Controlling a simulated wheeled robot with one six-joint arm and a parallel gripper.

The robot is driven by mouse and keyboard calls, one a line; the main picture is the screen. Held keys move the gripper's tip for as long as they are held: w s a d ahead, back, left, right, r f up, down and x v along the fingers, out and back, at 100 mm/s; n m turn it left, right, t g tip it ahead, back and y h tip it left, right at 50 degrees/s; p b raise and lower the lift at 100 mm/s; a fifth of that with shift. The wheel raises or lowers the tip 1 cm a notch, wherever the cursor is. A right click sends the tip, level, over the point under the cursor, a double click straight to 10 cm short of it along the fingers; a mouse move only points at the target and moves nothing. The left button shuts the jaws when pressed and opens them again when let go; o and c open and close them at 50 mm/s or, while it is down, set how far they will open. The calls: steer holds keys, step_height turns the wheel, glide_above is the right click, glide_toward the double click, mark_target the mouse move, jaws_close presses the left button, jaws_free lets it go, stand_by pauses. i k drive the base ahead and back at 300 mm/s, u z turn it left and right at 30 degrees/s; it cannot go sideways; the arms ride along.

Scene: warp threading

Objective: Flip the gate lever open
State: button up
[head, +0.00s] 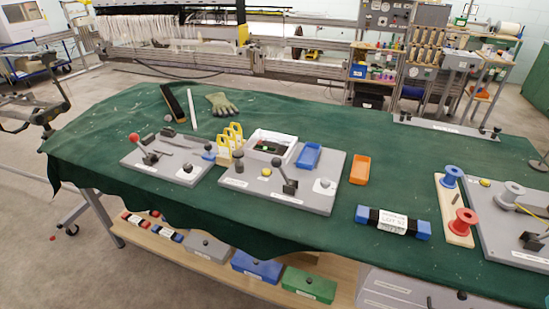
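Two grey fixture boards on the green-covered table carry levers, and I cannot read which one is the gate lever. On the left board (140,169), a lever with a red ball knob (134,137) leans up and to the left from a dark base. On the middle board (235,183), a lever with a black knob (277,163) leans up and to the left above a dark block. A white-framed box (290,137) and a blue tray (308,155) are also on the middle board. My gripper is not in view.
Yellow-topped pieces (230,137) stand between the boards. An orange tray (360,169), a blue-and-black labelled block (393,222) and a spool board (451,230) lie to the right. A glove (221,104) lies behind. Green cloth is clear around the back middle.

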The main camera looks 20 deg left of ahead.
mark_target(276, 162)
steer(key=k, duration=0.6)
steer(key=u, duration=0.45)
steer(key=i, duration=1.2)
steer(key=u, duration=0.2)
